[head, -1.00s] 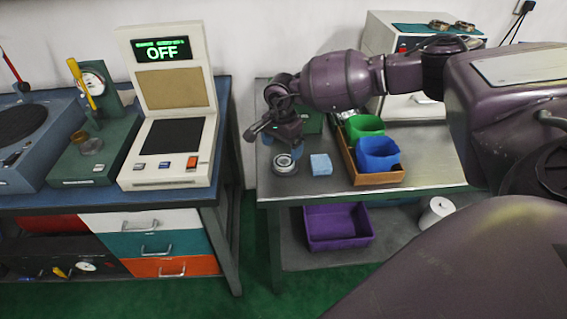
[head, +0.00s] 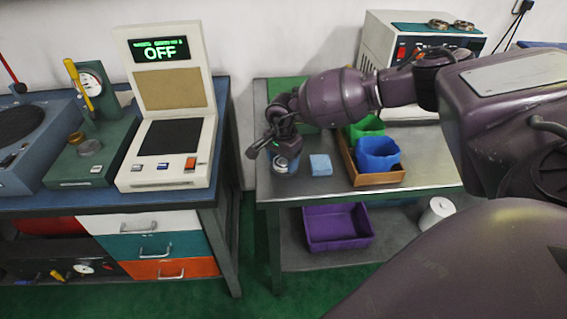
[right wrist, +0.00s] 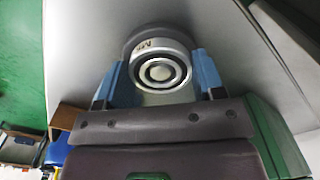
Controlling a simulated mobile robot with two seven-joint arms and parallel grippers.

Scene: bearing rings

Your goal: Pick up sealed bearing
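The sealed bearing (head: 280,163) stands near the front left of the metal table (head: 330,190), partly hidden by my right gripper (head: 266,146). In the right wrist view the bearing (right wrist: 162,72) shows as a silver ring with a dark band and a round centre. It seems to rest on a wider grey round base. The blue fingers of my right gripper (right wrist: 158,75) stand spread on either side of the bearing, with narrow gaps visible. My left gripper is not in view.
A wooden tray (head: 378,178) with a green bin (head: 366,128) and a blue bin (head: 378,154) stands farther right. A purple bin (head: 338,228) is on the lower shelf. A tester showing OFF (head: 165,115) stands on the left bench.

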